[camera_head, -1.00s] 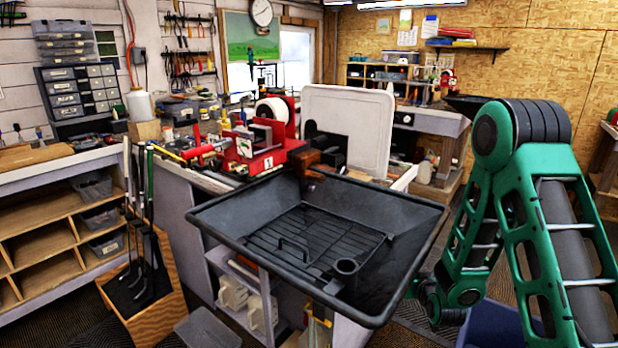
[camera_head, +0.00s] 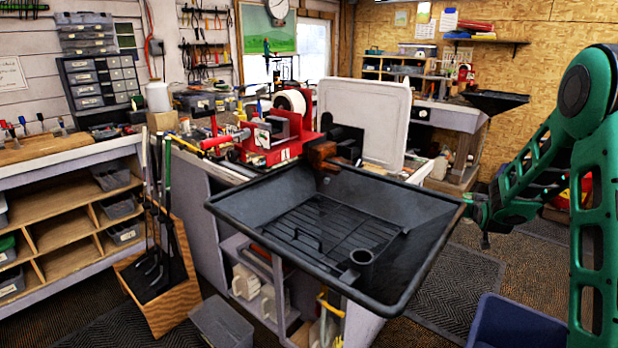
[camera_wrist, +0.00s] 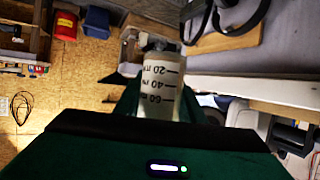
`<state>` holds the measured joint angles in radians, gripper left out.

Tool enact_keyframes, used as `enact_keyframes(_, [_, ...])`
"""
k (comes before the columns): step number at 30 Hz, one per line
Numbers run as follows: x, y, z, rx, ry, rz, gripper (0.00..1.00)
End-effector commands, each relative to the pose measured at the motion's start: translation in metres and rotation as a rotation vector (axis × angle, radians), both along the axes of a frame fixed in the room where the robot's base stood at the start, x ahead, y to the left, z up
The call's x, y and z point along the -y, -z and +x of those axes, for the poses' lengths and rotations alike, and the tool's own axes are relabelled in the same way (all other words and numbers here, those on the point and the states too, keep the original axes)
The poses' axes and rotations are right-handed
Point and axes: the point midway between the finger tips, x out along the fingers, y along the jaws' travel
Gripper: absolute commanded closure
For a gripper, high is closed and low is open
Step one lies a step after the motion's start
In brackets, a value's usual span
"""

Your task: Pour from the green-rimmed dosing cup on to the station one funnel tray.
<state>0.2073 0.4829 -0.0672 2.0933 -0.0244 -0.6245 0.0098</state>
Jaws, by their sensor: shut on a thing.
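A clear dosing cup (camera_wrist: 160,88) with black volume marks shows in the wrist view, held in front of the wrist. Its rim is hard to make out, and I cannot see how full it is. My gripper (camera_wrist: 160,112) is shut on it. In the head view the end of my arm is at the right corner of a large black funnel tray (camera_head: 262,205), partly hidden by it; the cup does not show there. The tray holds a wire rack and a short dark round cup-like tube (camera_head: 361,268). No station label is readable on it.
A red vise (camera_head: 275,135) and a white board (camera_head: 363,120) stand behind the tray. A wooden club stand (camera_head: 180,295) is at left, a blue bin (camera_head: 515,325) at lower right. Another black tray (camera_head: 495,102) is at the back right. Matted floor is open right of the tray.

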Motion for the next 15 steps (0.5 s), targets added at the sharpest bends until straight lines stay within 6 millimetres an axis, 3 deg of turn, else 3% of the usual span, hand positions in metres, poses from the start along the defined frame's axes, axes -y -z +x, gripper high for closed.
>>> enact_keyframes(1, [0.014, -0.02, 0.005, 0.009, 0.02, -0.002, 0.87])
enact_keyframes(3, [0.028, -0.043, 0.01, 0.008, 0.042, -0.001, 0.87])
enact_keyframes(8, [0.043, -0.094, 0.017, 0.009, 0.067, 0.004, 0.87])
enact_keyframes(11, [0.035, -0.124, 0.02, 0.007, 0.06, 0.006, 0.87])
enact_keyframes(15, [-0.002, -0.154, 0.024, 0.005, 0.018, 0.009, 0.87])
